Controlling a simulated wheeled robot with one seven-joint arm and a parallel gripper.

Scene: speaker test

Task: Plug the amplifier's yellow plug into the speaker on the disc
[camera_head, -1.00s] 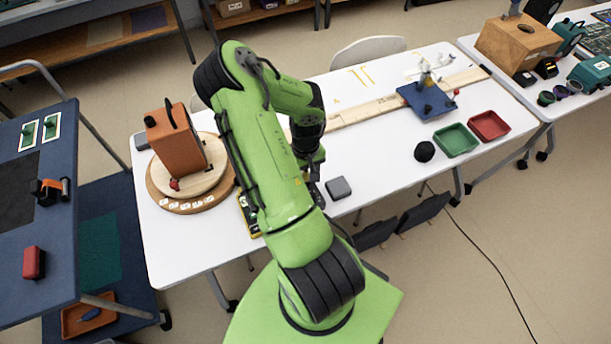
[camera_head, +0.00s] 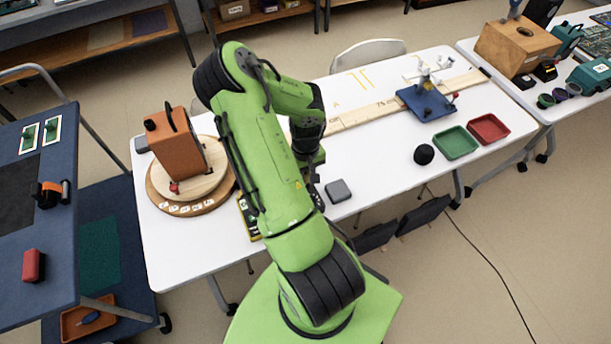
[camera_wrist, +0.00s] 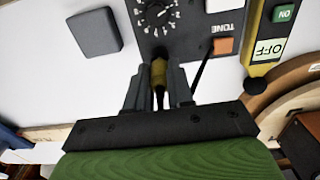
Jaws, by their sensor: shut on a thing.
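The speaker (camera_head: 176,146) is an orange-brown box with a dark handle on top. It stands upright on the round wooden disc (camera_head: 160,199) at the left of the white table. In the wrist view my gripper (camera_wrist: 159,75) is shut on the yellow plug (camera_wrist: 159,72), at the edge of the dark amplifier panel (camera_wrist: 190,38) with its dial. I cannot tell whether the plug touches the panel.
A grey block (camera_head: 338,191) lies right of the amplifier. Further right are a black ball (camera_head: 424,154), a green tray (camera_head: 456,141), a red tray (camera_head: 488,128) and a blue stand (camera_head: 427,103). A wooden board (camera_head: 365,113) lies along the back. The table's front left is clear.

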